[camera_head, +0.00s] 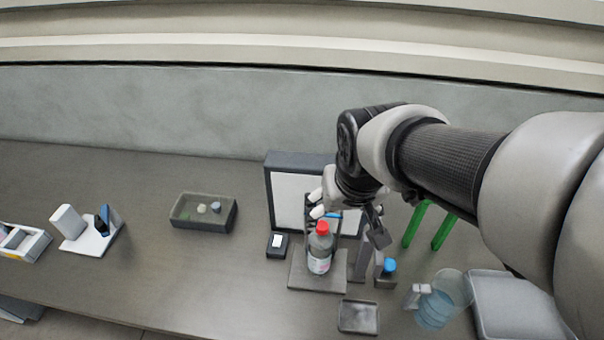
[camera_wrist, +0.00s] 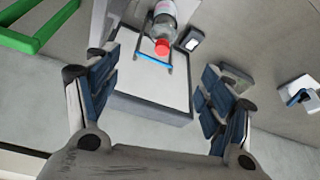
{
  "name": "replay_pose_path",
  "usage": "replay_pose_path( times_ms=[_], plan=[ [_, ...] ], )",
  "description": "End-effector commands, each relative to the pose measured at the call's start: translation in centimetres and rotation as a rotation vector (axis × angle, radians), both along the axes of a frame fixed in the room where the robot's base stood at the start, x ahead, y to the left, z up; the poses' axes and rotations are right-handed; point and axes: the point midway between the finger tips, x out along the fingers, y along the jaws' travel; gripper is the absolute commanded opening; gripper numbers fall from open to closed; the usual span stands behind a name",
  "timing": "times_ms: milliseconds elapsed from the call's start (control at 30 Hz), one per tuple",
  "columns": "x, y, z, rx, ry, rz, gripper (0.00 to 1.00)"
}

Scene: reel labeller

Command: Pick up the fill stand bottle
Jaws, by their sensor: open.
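The fill stand bottle (camera_head: 320,249) is clear with a red cap and a pale label, and stands upright on a grey stand plate (camera_head: 303,277) in the head view. In the wrist view the bottle (camera_wrist: 163,22) is at the top, between the finger directions but beyond the tips. My gripper (camera_wrist: 160,88) is open and empty, with blue-padded fingers wide apart. In the head view my gripper is above and behind the bottle, and the arm partly hides the fingers.
A framed white panel (camera_head: 285,200) stands behind the bottle. Green bars (camera_head: 443,232), a blue-capped small bottle (camera_head: 388,267) and a clear jug (camera_head: 436,305) are to the right. A small dark dish (camera_head: 358,317) is in front.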

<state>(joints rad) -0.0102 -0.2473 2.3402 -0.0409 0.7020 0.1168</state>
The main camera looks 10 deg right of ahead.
Motion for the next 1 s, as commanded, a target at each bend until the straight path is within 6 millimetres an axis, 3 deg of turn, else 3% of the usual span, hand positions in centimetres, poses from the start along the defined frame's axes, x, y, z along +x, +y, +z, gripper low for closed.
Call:
replay_pose_path(
  times_ms=[100,233,467,800,1000],
  plan=[
    [2.6,0.0,-3.1,0.001,0.047,-0.019,0.74],
    [4.2,0.0,-5.0,0.002,0.070,-0.032,0.74],
    [5.4,0.0,-8.1,0.003,0.082,-0.039,0.74],
    [7.3,-0.2,-15.2,0.004,0.081,-0.039,0.74],
    [8.0,-0.3,-17.4,0.003,0.079,-0.038,0.74]
  ],
)
